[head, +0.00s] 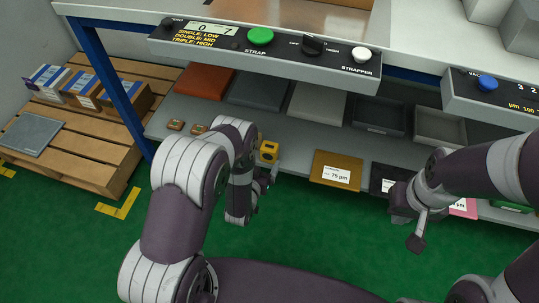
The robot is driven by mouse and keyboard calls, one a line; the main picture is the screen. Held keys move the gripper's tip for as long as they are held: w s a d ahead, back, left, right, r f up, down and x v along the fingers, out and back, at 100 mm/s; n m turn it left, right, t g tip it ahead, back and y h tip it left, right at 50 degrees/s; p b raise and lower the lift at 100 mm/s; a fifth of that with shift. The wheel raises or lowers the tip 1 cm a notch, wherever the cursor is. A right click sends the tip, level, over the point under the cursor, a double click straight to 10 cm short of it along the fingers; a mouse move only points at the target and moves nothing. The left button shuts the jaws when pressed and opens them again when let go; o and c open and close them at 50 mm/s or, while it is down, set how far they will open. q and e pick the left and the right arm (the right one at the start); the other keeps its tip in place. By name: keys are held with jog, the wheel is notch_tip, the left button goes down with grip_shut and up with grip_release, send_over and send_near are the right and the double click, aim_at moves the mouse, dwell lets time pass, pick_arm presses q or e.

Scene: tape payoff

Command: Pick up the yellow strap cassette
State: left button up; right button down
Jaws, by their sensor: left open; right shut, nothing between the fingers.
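The yellow strap cassette (268,151) is a small yellow block with a dark round spot, on the front part of the grey lower shelf, just right of my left arm. My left gripper (268,178) is open, below and in front of the cassette near the shelf's front edge. A gap seems to show between them, though my wrist hides part of this area. My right gripper (417,241) is shut and empty, in front of the shelf at the right, well away from the cassette.
The lower shelf (292,160) also holds brown blocks (176,125), a gold card (336,170), a dark card (385,178) and several trays (318,102). The strapper panel (262,48) overhangs it. A pallet (85,140) with boxes stands left. Green floor (310,225) is clear in front.

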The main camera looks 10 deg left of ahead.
aim_at(268, 153)
pick_arm(q)
jog(key=b+x, duration=0.1)
jog(key=x, duration=0.1)
jog(key=b+x, duration=0.1)
jog(key=x, duration=0.1)
jog(key=b+x, duration=0.1)
jog(key=x, duration=0.1)
jog(key=shift+w+d+f, duration=0.15)
jog(key=shift+w+d, duration=0.05)
jog(key=shift+d, duration=0.1)
jog(key=shift+w, duration=0.2)
jog(key=c, duration=1.2)
